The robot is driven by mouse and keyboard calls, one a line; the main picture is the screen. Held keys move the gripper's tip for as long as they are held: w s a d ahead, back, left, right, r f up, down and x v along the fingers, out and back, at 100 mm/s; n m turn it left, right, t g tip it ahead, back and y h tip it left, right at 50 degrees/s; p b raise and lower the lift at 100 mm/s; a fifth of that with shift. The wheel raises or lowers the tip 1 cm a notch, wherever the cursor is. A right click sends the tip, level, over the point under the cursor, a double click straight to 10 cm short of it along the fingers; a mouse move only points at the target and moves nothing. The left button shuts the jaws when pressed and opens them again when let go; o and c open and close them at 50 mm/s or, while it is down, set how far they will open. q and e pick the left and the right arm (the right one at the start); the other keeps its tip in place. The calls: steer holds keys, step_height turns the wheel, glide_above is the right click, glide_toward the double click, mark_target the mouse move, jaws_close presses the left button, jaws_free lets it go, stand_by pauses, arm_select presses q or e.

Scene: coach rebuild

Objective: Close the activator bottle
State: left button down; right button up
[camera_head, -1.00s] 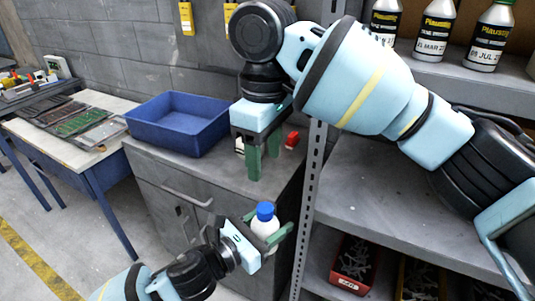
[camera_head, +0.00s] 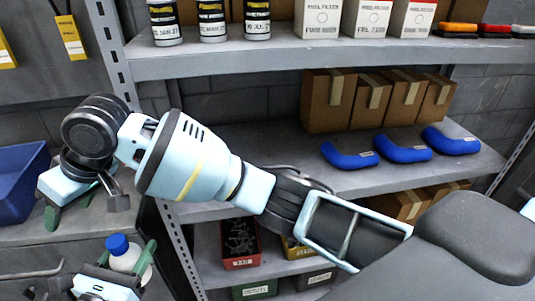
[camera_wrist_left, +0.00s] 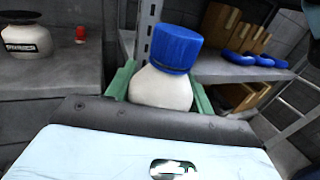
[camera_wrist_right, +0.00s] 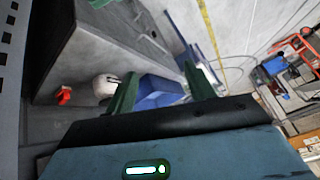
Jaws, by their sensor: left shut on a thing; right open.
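The white bottle with a blue cap (camera_head: 117,244) on its neck is in my left gripper (camera_head: 124,268), at the lower left of the head view. The left gripper is shut around the bottle's white body (camera_wrist_left: 160,90), which stands roughly upright in the left wrist view. The blue cap (camera_wrist_left: 174,50) there looks slightly tilted; I cannot tell whether it is tight. My right gripper (camera_head: 72,215) is open over the grey cabinet, apart from the bottle. Its two green fingers (camera_wrist_right: 158,88) have nothing between them.
A white bottle with a dark label (camera_wrist_left: 26,40) and a small red thing (camera_wrist_left: 80,35) stand on the cabinet. A blue bin (camera_head: 18,185) is at the left. Shelves (camera_head: 300,57) with bottles, boxes and blue hoses fill the back and right.

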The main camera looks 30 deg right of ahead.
steer(key=w+d+f+n+t, duration=0.55)
steer(key=w+d+t, duration=0.25)
steer(key=w+t, duration=0.25)
steer(key=s+f+n+g+y, duration=0.1)
steer(key=s+f+n, duration=0.2)
steer(key=f+n, duration=0.45)
steer(key=s+f+n+g+y, duration=0.15)
steer(key=s+f+n, duration=0.3)
steer(key=f, duration=0.65)
steer(key=s+a+f+m, duration=0.4)
steer(key=s+f+m, duration=0.15)
steer(key=s, duration=0.25)
steer(key=s+d+f+m+h, duration=0.3)
steer(key=s+d+f+m, duration=0.2)
steer(key=s+d+m, duration=0.4)
steer(key=s+d+f+m+g+h, duration=0.1)
steer(key=s+d+f+m+h, duration=0.3)
steer(key=s+d+m, duration=0.5)
steer(key=s+d+f, duration=0.2)
steer(key=s+d, duration=0.2)
steer(key=d, duration=0.6)
steer(key=shift+d+m, duration=0.3)
